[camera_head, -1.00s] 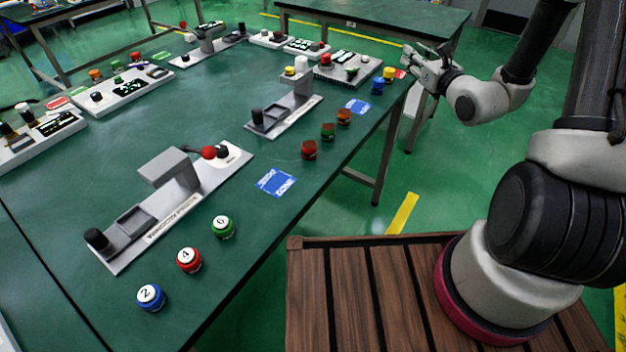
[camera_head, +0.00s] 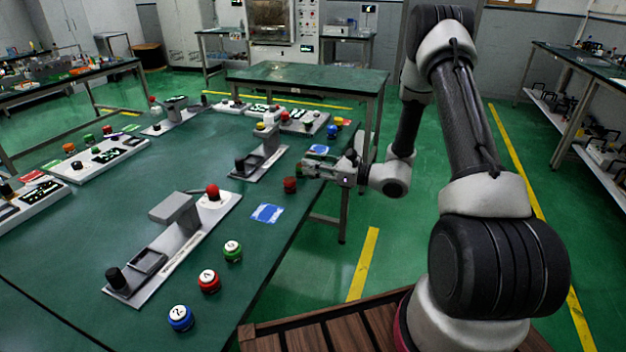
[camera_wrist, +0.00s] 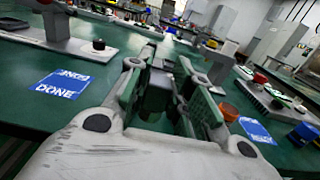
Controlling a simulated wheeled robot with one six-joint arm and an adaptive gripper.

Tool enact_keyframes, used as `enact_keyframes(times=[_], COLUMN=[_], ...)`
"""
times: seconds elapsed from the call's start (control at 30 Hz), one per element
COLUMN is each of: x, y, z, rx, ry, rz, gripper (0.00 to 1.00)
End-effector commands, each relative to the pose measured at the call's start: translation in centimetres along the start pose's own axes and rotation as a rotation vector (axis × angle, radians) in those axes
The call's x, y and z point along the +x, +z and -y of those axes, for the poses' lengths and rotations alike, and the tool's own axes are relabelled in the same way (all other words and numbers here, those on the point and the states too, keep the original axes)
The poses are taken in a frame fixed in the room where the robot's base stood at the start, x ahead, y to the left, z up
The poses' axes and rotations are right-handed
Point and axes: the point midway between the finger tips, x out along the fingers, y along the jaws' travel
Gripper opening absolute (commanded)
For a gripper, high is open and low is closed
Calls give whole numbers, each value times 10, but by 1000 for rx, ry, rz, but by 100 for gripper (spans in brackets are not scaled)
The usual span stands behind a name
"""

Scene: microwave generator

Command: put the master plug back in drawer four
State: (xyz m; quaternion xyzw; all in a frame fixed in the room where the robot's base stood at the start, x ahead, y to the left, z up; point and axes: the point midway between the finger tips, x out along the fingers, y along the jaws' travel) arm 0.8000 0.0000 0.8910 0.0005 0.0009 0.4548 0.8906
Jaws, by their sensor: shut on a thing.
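My gripper (camera_head: 308,169) is at the right edge of the green table, its fingers pointing left over the tabletop. In the wrist view its fingers (camera_wrist: 157,88) are closed around a dark, block-like thing (camera_wrist: 156,92). The fingers and shadow hide most of it, so I cannot tell its full shape or whether it is the master plug. A dark red round piece (camera_head: 290,184) stands close to the left of the fingertips in the head view. I cannot make out drawer four in either view.
The green table (camera_head: 160,180) holds a grey press stand (camera_head: 178,215) and numbered red (camera_head: 209,281), blue (camera_head: 180,318) and green (camera_head: 232,250) pieces. Blue DONE card (camera_head: 267,213) lies near the edge. An orange piece (camera_wrist: 228,111) is right of my fingers.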

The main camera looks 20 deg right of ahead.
Motion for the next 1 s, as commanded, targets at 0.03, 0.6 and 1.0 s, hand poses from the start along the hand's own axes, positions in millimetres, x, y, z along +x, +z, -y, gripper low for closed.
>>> enact_keyframes(times=[0.03, 0.6, 1.0], x=[0, 0, 0], y=[-5, -43, -46], z=[0, 0, 0], rx=[0, -2, -1], ry=[0, -2, -2], rz=[1, 1, 0], gripper=[0, 0, 43])
